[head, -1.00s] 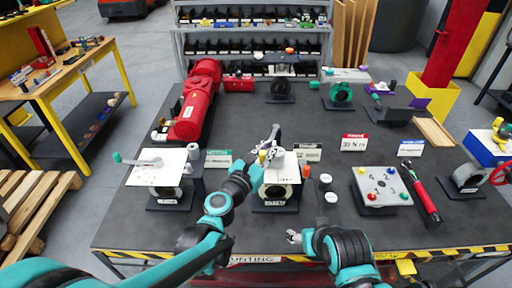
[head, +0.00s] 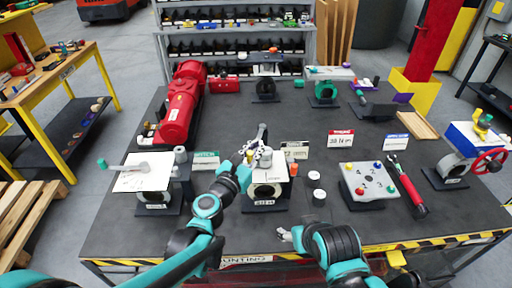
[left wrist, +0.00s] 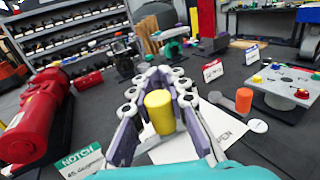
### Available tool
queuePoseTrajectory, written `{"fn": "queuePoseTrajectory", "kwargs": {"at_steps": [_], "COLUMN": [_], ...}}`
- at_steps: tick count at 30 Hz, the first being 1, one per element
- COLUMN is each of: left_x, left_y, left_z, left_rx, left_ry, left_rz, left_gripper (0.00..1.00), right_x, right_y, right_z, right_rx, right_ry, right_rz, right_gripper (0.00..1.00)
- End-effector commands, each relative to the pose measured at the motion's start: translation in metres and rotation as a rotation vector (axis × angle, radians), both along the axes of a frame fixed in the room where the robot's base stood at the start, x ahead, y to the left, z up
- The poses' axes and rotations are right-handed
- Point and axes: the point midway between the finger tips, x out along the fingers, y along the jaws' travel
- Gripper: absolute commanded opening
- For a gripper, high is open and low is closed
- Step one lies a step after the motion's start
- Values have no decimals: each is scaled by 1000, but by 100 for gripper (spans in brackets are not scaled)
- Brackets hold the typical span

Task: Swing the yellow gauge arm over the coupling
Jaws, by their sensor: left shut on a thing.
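A yellow cylinder (left wrist: 159,112), seemingly the gauge arm's grip, stands between the fingers of my left gripper (left wrist: 160,90) in the left wrist view. The fingers are shut on it. In the head view my left gripper (head: 260,153) is over the left part of the white-topped middle fixture (head: 268,190) and hides most of the yellow piece. The rest of the gauge arm and a coupling cannot be clearly made out. An orange cylinder (head: 294,169) stands at the fixture's right side. My right gripper (head: 286,235) is near the table's front edge, apart from the fixture; its opening is unclear.
Another white-topped fixture (head: 145,178) with a teal-handled crank stands at left. Two small white-topped cylinders (head: 316,186) stand right of the middle fixture. A numbered plate (head: 368,180) and red tool (head: 409,187) lie farther right. A red machine (head: 182,103) stands at back left.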

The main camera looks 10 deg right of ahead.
Motion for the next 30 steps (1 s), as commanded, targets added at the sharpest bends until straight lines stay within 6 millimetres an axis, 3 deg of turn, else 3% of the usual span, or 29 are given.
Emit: {"fn": "queuePoseTrajectory", "kwargs": {"at_steps": [7, 9, 10, 11, 22, 30], "left_x": [2, 2, 1, 1, -4, -47], "left_y": [1, 1, 1, 1, 4, 36], "left_z": [1, 1, 1, 1, 1, 0], "left_rx": [-1, -1, -1, -1, 0, 0], "left_ry": [1, 1, 1, 1, 0, 0], "left_rz": [3, 3, 3, 3, 2, 4], "left_gripper": [0, 26, 34, 35, 35, 35], "right_x": [0, 0, 0, 0, 0, 0], "right_y": [0, 0, 0, 0, 0, 0], "right_z": [0, 0, 0, 0, 0, 0], "right_rx": [0, 0, 0, 0, 0, 0], "right_ry": [0, 0, 0, 0, 0, 0], "right_rz": [0, 0, 0, 0, 0, 0], "right_gripper": [62, 62, 62, 62, 62, 62]}}
